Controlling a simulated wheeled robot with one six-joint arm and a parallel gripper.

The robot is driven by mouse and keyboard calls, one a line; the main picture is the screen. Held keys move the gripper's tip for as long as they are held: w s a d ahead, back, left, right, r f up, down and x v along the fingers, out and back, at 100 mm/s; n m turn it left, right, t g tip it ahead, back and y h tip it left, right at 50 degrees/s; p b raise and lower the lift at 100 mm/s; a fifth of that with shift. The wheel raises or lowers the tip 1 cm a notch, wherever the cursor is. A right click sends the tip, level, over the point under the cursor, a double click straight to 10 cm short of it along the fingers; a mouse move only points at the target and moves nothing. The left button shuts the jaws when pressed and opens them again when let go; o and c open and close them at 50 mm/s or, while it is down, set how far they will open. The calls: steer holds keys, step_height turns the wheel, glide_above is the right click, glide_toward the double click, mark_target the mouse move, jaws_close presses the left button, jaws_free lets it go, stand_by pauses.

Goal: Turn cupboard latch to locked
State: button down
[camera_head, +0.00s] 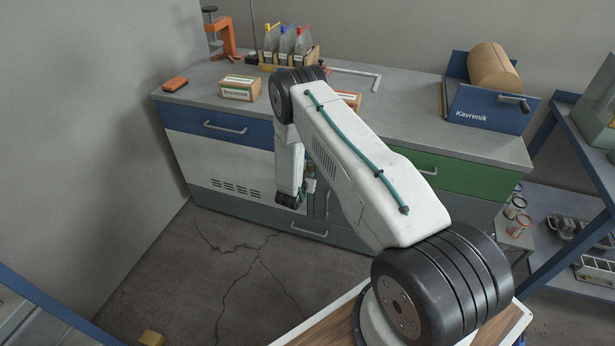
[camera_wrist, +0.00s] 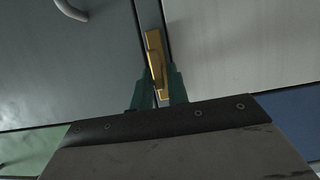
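The cupboard latch (camera_wrist: 154,55) is a slim brass plate with a raised lever, set by the dark seam between a grey-green door (camera_wrist: 85,65) and a paler door (camera_wrist: 235,50) in the wrist view. The plate and lever run nearly along the seam, slightly tilted. My gripper (camera_wrist: 160,82) has its two green fingers apart, one on each side of the lever's near end. A narrow dark gap shows by the left finger; contact on the right is unclear. In the head view my arm hides the latch and most of the gripper, low in front of the cupboard (camera_head: 225,170).
The bench top (camera_head: 400,122) holds an orange clamp (camera_head: 222,38), bottles, small boxes and a blue Kavrenik holder (camera_head: 488,110). Door and drawer handles stick out from the front. A blue-framed shelf (camera_head: 560,270) stands at right. The cracked floor at left is mostly clear.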

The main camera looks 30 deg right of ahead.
steer(key=shift+w+a+f+n+g+h, duration=0.25)
steer(key=shift+n+g+h, duration=0.3)
steer(key=shift+n+h, duration=1.15)
steer(key=shift+w+a+f+n+g+h, duration=0.1)
steer(key=shift+w+f+n+g+h, duration=0.3)
steer(key=shift+n, duration=2.35)
steer(key=shift+a+f+n+g+h, duration=0.2)
steer(key=shift+n+g+h, duration=0.45)
steer(key=shift+n+h, duration=1.15)
steer(key=shift+n+y, duration=0.5)
steer(key=shift+n, duration=0.15)
steer(key=c, duration=1.5)
jaws_free()
